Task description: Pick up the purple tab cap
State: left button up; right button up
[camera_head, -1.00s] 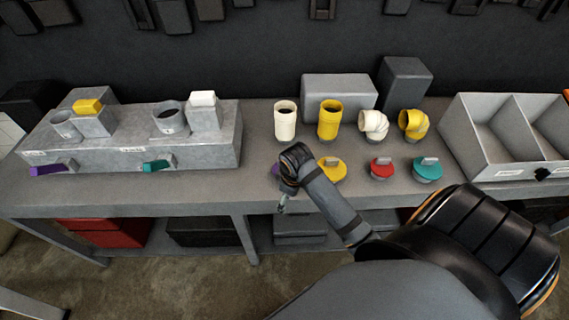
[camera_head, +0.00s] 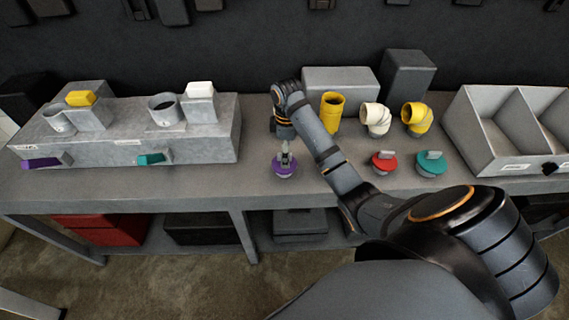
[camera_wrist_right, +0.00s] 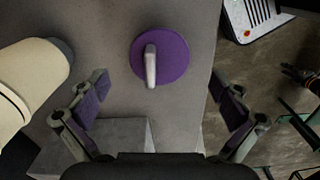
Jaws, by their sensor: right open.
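The purple tab cap (camera_head: 285,168) is a round purple disc with a grey upright tab, lying on the bench near its front edge. In the right wrist view the purple tab cap (camera_wrist_right: 166,58) lies ahead of my fingers, roughly centred between them. My right gripper (camera_head: 286,147) points down just above the cap. It also shows in the right wrist view (camera_wrist_right: 160,95), with its two fingers spread wide and nothing between them. I cannot tell from the head view whether the fingertips touch the cap. My left gripper is not in view.
A red cap (camera_head: 383,163) and a teal cap (camera_head: 431,163) sit to the right. A yellow pipe (camera_head: 331,112) and elbows stand behind. A grey fixture block (camera_head: 200,148) is at left, a divided bin (camera_head: 480,140) at right.

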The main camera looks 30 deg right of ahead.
notch_tip(320, 180, down, 2)
jog(key=shift+w+f+b, duration=0.1)
jog(key=shift+b, duration=0.3)
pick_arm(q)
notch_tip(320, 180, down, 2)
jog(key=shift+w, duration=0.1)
pick_arm(e)
jog(key=f+b, duration=0.5)
jog(key=shift+w+a+f, duration=0.15)
jog(key=shift+w+a, duration=0.05)
jog(key=shift+a, duration=0.05)
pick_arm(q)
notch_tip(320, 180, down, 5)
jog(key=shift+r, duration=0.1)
pick_arm(e)
jog(key=shift+s+r, duration=0.1)
jog(key=shift+r, duration=0.15)
jog(key=c, duration=1.1)
pick_arm(q)
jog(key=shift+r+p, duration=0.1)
jog(key=shift+p, duration=0.2)
pick_arm(e)
jog(key=shift+r, duration=0.1)
